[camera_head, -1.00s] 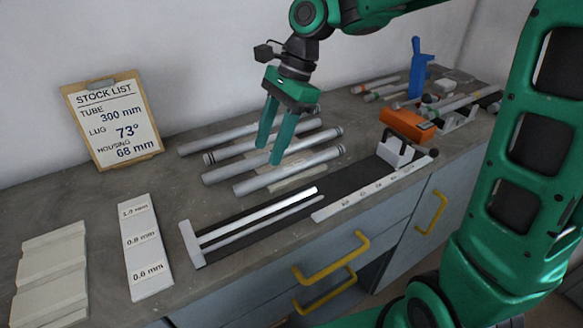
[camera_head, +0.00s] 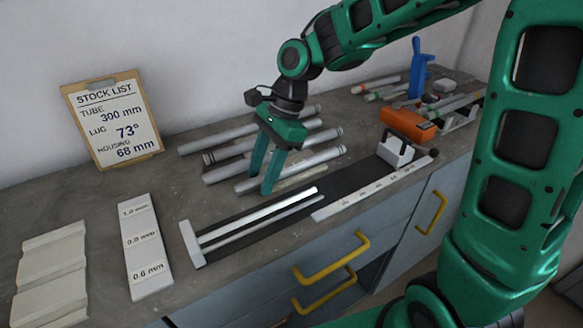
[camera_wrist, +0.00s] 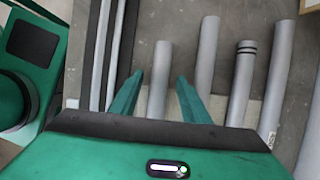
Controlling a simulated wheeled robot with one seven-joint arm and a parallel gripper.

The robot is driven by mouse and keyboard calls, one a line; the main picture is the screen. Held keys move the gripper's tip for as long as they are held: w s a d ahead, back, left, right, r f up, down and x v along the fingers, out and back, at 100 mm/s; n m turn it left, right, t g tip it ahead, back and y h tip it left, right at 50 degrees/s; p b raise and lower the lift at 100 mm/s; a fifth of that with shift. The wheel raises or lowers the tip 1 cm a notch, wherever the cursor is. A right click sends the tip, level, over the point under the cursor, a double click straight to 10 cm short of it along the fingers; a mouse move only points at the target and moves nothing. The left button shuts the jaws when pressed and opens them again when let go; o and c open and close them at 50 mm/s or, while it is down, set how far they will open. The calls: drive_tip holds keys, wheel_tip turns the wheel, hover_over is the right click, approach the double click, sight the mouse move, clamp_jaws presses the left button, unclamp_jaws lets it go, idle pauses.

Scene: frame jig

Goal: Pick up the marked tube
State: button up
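Several grey tubes lie side by side on the bench. The front tube (camera_head: 306,164) is nearest the black fixture; it also shows in the wrist view (camera_wrist: 159,85). Another tube (camera_wrist: 243,80) has two dark bands near its end in the wrist view; these bands show at its left end in the head view (camera_head: 209,158). A tube farther right in the wrist view (camera_wrist: 276,80) bears a small dark mark low on its side. I cannot tell which tube is the marked one. My gripper (camera_head: 260,182) is open, its fingers (camera_wrist: 159,78) on either side of the front tube, without visible contact.
A black fixture with a pale strip (camera_head: 190,244) lies in front of the tubes. An orange tool (camera_head: 407,124), a grey block (camera_head: 395,152) and a blue upright tool (camera_head: 418,70) stand to the right. A stock list (camera_head: 115,120) leans at the back left.

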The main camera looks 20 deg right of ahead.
clamp_jaws()
drive_tip(key=shift+r, duration=0.1)
